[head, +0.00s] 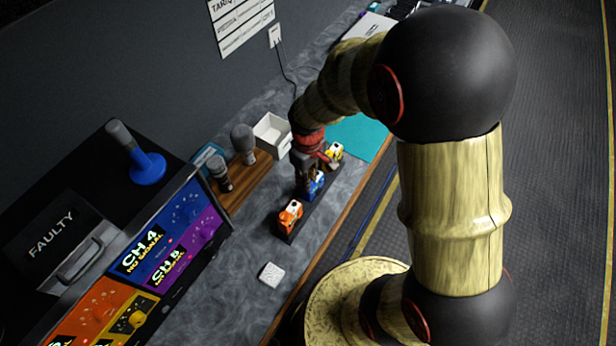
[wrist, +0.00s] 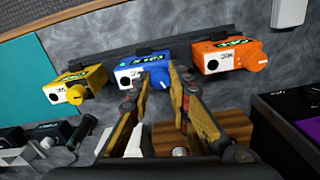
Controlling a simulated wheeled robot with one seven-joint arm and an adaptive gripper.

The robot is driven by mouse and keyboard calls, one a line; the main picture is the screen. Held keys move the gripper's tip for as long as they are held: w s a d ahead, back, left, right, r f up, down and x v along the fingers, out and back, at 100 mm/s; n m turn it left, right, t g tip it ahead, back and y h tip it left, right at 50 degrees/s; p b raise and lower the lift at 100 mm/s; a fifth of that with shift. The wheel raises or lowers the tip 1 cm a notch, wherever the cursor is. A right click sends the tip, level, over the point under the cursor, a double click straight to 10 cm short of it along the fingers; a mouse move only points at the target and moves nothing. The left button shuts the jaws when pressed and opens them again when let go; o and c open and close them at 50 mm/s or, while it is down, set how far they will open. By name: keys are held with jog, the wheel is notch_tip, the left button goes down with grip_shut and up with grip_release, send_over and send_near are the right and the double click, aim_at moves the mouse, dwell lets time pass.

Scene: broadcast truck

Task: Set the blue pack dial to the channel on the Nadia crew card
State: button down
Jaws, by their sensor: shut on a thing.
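The blue pack (wrist: 137,68) sits between the yellow pack (wrist: 80,85) and the orange pack (wrist: 225,54) on a dark strip; in the head view the blue pack (head: 316,184) is partly covered by my gripper (head: 306,180). In the wrist view my gripper (wrist: 160,78) has its fingertips on either side of the blue pack's dial and is shut on it. The fingers hide most of the dial, so I cannot read its setting. No card reading Nadia is legible; a wall card (head: 240,22) begins "TARI".
Microphones (head: 243,140) stand on a wooden board beside a white box (head: 272,133). A teal mat (head: 362,135) lies behind the packs. A white square (head: 271,274) lies near the orange pack. Channel monitors (head: 165,245) and a black case stand at left.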

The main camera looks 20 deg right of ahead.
jog(key=m+p, duration=0.1)
jog(key=m, duration=0.4)
jog(key=m+p, duration=0.1)
jog(key=m, duration=0.4)
jog(key=shift+m, duration=0.4)
dwell(0.4)
jog(key=c, duration=1.6)
grip_release()
jog(key=shift+c, duration=0.2)
notch_tip(320, 180, up, 12)
